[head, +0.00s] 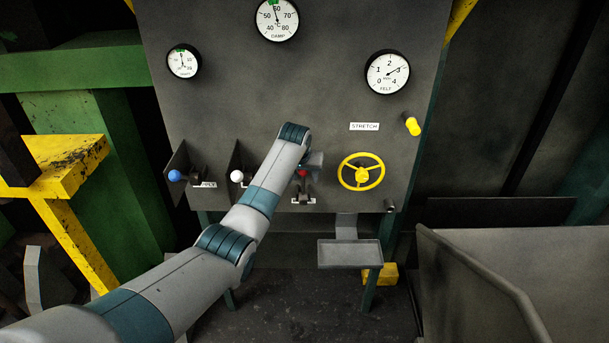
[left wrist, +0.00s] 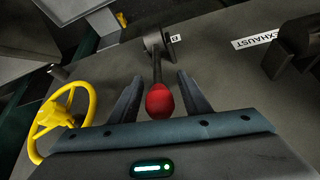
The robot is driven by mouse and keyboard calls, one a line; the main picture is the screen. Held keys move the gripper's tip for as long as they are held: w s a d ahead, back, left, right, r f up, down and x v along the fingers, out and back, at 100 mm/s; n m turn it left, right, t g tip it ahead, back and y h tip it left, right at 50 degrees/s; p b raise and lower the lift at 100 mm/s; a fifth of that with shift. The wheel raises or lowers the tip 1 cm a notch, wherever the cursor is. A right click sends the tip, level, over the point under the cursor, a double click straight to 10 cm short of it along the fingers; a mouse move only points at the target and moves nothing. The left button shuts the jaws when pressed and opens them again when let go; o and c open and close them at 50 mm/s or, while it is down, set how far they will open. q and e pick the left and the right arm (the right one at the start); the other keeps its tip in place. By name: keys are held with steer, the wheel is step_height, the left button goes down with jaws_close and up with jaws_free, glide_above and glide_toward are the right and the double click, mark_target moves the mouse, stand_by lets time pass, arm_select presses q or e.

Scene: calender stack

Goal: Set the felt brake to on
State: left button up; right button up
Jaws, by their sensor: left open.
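A lever with a red knob (head: 303,173) is on the lower part of the grey panel, beside the yellow handwheel. In the left wrist view its red knob (left wrist: 160,102) and dark rod run from a bracket on the panel. A white label (left wrist: 175,38) beside it is mostly hidden; only a "B" can be read. My left gripper (head: 312,163) is at this lever, partly hidden by my own wrist in the head view. Its two dark fingers (left wrist: 158,88) are open, one on each side of the knob, with gaps showing. My right gripper is in neither view.
A yellow handwheel (head: 361,172) stands close to the right of the red lever. White-knob (head: 237,176) and blue-knob (head: 175,176) levers with side plates are to the left. A grey tray (head: 349,254) sits below. Dials and a yellow knob (head: 412,125) are higher up.

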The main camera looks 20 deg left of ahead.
arm_select(q)
steer(key=shift+s+r, duration=0.1)
steer(key=b+v, duration=0.4)
steer(key=v, duration=1.3)
steer(key=shift+b, duration=0.4)
steer(key=shift+r, duration=0.1)
